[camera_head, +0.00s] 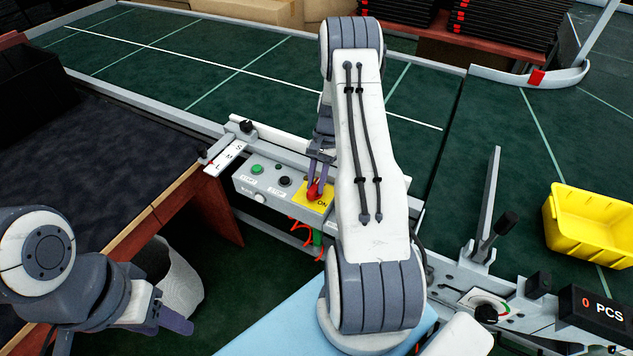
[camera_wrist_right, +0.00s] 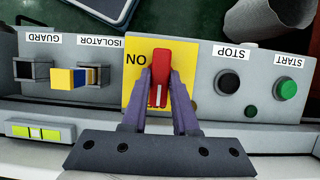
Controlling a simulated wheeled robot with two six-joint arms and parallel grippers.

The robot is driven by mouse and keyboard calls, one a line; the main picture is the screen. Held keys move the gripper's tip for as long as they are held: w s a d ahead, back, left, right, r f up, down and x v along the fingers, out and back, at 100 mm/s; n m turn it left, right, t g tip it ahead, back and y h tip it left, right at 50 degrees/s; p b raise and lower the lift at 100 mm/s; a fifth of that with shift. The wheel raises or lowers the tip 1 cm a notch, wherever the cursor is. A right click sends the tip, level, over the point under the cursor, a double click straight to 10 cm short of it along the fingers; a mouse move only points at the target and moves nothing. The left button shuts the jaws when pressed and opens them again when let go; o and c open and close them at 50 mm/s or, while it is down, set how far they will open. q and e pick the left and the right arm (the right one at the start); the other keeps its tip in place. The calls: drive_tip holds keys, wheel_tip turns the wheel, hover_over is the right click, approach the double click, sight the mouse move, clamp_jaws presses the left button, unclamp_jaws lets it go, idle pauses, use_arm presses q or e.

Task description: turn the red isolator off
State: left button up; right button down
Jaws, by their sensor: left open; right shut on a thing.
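The red isolator (camera_head: 314,190) is a red handle on a yellow plate (camera_head: 325,204) on the grey control box. In the right wrist view the red handle (camera_wrist_right: 161,78) stands lengthwise in the picture, with "ON" lettering beside it. My right gripper (camera_wrist_right: 168,88) has its two purple fingers shut on the handle, one on each side. In the head view my right gripper (camera_head: 318,172) reaches down to the handle, partly hidden by my arm. My left gripper (camera_head: 172,318) is open and empty at the lower left, well away from the box.
The green START button (camera_wrist_right: 287,89) and black STOP button (camera_wrist_right: 229,84) sit beside the isolator. GUARD and ISOLATOR connectors (camera_wrist_right: 78,77) are on its other side. The green conveyor (camera_head: 200,60) lies behind. A yellow bin (camera_head: 590,225) stands at the right.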

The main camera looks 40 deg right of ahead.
idle(0.3)
drive_tip(key=c, duration=0.7)
unclamp_jaws()
drive_tip(key=shift+r, duration=0.1)
drive_tip(key=b+v, duration=0.1)
drive_tip(key=v, duration=0.9)
drive_tip(key=shift+w+r, duration=0.1)
drive_tip(key=shift+r, duration=0.1)
